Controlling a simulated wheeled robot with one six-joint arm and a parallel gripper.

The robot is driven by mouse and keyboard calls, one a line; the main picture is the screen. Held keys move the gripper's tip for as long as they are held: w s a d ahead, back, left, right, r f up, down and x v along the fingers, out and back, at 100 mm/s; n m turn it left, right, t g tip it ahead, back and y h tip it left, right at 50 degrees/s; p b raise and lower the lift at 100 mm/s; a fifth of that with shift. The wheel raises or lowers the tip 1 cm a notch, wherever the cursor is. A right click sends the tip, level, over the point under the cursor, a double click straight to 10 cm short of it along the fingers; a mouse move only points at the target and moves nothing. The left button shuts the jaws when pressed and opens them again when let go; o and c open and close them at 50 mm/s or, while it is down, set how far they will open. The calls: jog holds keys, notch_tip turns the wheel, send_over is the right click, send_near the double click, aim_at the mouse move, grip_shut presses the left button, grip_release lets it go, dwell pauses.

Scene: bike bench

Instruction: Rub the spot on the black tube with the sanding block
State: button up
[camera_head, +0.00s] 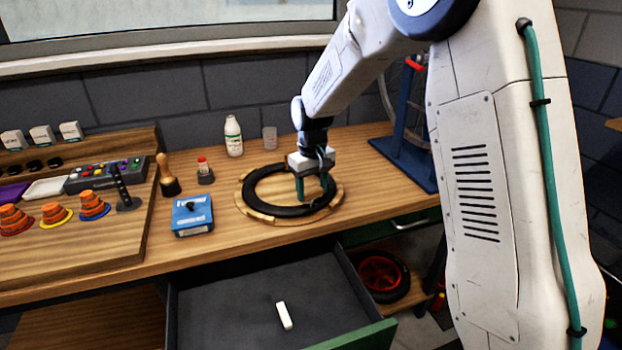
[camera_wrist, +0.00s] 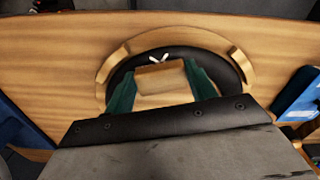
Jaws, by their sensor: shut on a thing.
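The black tube (camera_head: 262,204) lies as a ring in a round wooden holder (camera_head: 240,194) on the bench. In the wrist view the tube (camera_wrist: 215,62) curves behind my gripper (camera_wrist: 163,82). A small pale spot (camera_wrist: 160,59) shows on the tube, just beyond the block. My gripper's green fingers are shut on the tan sanding block (camera_wrist: 163,75). In the head view my gripper (camera_head: 313,187) points down over the right part of the ring. I cannot tell whether the block touches the tube.
An open drawer (camera_head: 225,289) below holds a white bar (camera_head: 284,316). A blue box (camera_head: 192,215), a red-capped bottle (camera_head: 205,171), a white bottle (camera_head: 233,136) and a clear cup (camera_head: 270,138) stand around the ring. A blue stand (camera_head: 405,164) is at the right.

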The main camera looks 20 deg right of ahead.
jog(key=shift+f, duration=0.4)
jog(key=shift+f, duration=0.4)
dwell(0.4)
jog(key=shift+d, duration=0.15)
jog(key=shift+d+r, duration=0.1)
jog(key=shift+d, duration=0.5)
jog(key=shift+a, duration=0.1)
jog(key=shift+s+a, duration=0.2)
jog(key=shift+a, duration=0.45)
jog(key=shift+s+a, duration=0.15)
jog(key=shift+a, duration=0.5)
jog(key=shift+d, duration=0.15)
jog(key=shift+w+d+f, duration=0.1)
jog(key=shift+w+d, duration=0.05)
jog(key=shift+d, duration=0.5)
jog(key=shift+w+d+f, duration=0.1)
jog(key=shift+w+d, duration=0.05)
jog(key=shift+d, duration=0.45)
